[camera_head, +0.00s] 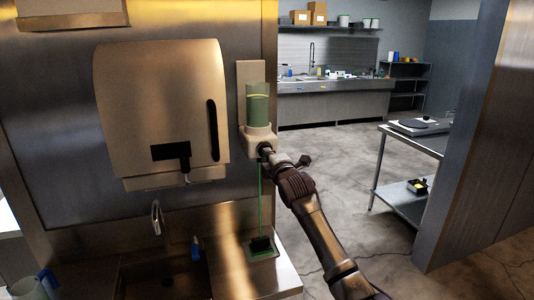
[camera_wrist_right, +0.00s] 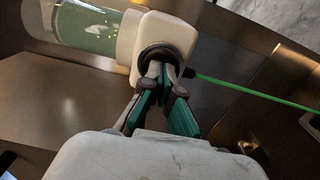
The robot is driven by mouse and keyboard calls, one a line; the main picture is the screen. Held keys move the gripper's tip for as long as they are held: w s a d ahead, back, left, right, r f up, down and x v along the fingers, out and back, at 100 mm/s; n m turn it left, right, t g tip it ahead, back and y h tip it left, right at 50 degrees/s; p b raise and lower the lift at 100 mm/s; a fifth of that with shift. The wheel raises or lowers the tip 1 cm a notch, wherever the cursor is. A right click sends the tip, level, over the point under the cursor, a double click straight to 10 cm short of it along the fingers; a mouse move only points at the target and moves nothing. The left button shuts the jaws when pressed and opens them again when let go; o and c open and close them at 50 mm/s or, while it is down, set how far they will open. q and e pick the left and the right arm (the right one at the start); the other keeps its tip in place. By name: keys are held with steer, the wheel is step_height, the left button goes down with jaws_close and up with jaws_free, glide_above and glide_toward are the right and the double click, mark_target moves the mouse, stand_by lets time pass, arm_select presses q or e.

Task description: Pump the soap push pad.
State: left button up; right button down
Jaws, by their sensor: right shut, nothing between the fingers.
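The soap dispenser (camera_head: 257,106) hangs on the wall panel right of centre, with a clear green reservoir above a cream housing. In the right wrist view the housing (camera_wrist_right: 172,38) carries a dark round push pad (camera_wrist_right: 153,50). My right gripper (camera_head: 266,151) is shut and empty, its fingertips against the pad at the housing's front. They partly hide the pad in both views. A thin green stream (camera_head: 260,205) runs from under the dispenser down to a small dark item on the counter. My left gripper is out of view.
A steel towel dispenser (camera_head: 165,105) hangs to the left. Below are a sink (camera_head: 165,275) with a faucet (camera_head: 156,217) and a steel counter (camera_head: 225,265). A side table (camera_head: 415,140) stands at right. The floor between is clear.

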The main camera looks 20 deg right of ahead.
steer(key=shift+s+p, duration=1)
steer(key=shift+s, duration=0.2)
